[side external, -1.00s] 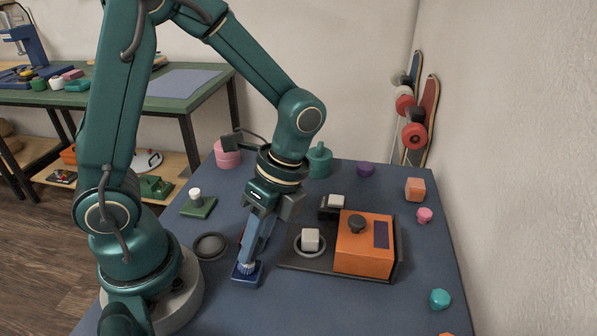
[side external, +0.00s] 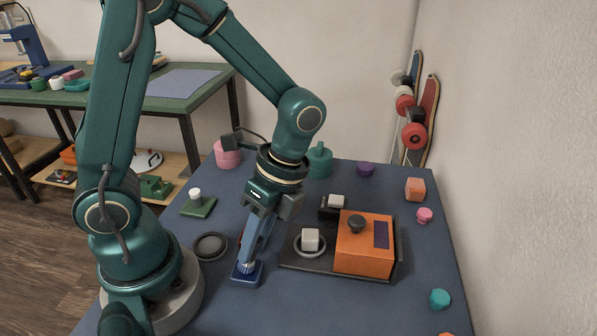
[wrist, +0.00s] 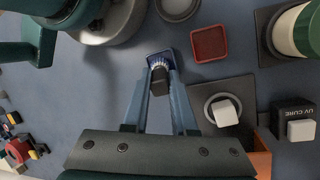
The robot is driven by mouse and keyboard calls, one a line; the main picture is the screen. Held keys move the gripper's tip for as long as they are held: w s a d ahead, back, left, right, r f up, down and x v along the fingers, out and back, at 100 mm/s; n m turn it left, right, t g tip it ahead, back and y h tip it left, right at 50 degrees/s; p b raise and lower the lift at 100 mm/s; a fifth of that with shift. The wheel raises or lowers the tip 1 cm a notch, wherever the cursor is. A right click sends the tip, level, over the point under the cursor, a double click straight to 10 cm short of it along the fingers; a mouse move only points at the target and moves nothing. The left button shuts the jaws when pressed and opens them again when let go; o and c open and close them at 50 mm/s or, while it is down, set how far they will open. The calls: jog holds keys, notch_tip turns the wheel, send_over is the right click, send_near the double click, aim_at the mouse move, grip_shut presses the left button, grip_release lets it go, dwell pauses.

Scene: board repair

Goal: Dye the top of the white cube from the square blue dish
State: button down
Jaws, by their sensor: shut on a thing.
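The square blue dish (side external: 240,280) sits on the blue table below my gripper; it also shows in the wrist view (wrist: 151,56). My gripper (side external: 246,262) is shut on a brush with a dark handle (wrist: 159,84). The brush points down and its pale bristles (wrist: 160,63) are at the inside of the blue dish; exact contact is unclear. A white cube (side external: 310,239) sits inside a round ring on a dark plate, right of my gripper. Its top (wrist: 224,113) looks plain white. Another white cube (side external: 336,201) rests on a black block behind.
An orange box (side external: 362,250) with a dark knob stands right of the ring. A red square dish (wrist: 208,43) lies near the blue dish. A black block marked UV CURE (wrist: 292,113) is near the plate. A round grey dish (side external: 210,247) lies left of my gripper. The front-right table is mostly clear.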

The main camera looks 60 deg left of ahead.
jog(key=shift+r, duration=3.4)
jog(key=shift+a, duration=0.1)
jog(key=shift+w+a+n, duration=0.15)
jog(key=shift+a+n, duration=0.05)
jog(key=shift+n, duration=0.1)
jog(key=w+a+r+n+t+h, duration=0.1)
jog(key=w+a+r+n+h, duration=0.4)
jog(key=w+n, duration=0.6)
jog(key=s+d+f+n+y, duration=0.1)
jog(key=d+f, duration=0.1)
jog(key=d, duration=0.4)
jog(key=shift+d+f, duration=0.15)
jog(key=shift+f, duration=0.25)
